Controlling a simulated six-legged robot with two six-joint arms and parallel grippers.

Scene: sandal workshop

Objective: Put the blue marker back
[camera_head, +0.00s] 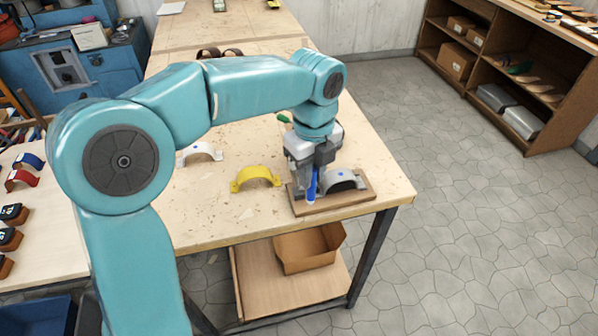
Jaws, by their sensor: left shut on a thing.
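The blue marker (311,184) stands roughly upright in my left gripper (312,172), which is shut on it. The gripper points down over a brown wooden board (333,200) near the table's front right corner. The marker's lower end is at or just above the board; I cannot tell whether it touches. A grey curved strap (346,181) with a blue mark sits on the board just right of the marker. Behind the gripper a green-tipped thing (283,118) shows, partly hidden. My right gripper is not in view.
A yellow strap (256,178) and a white strap (200,152) stand on the wooden table (240,215) left of the board. An open cardboard box (308,249) is on the shelf below. A wooden shelf unit (500,70) stands at the right, past clear floor.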

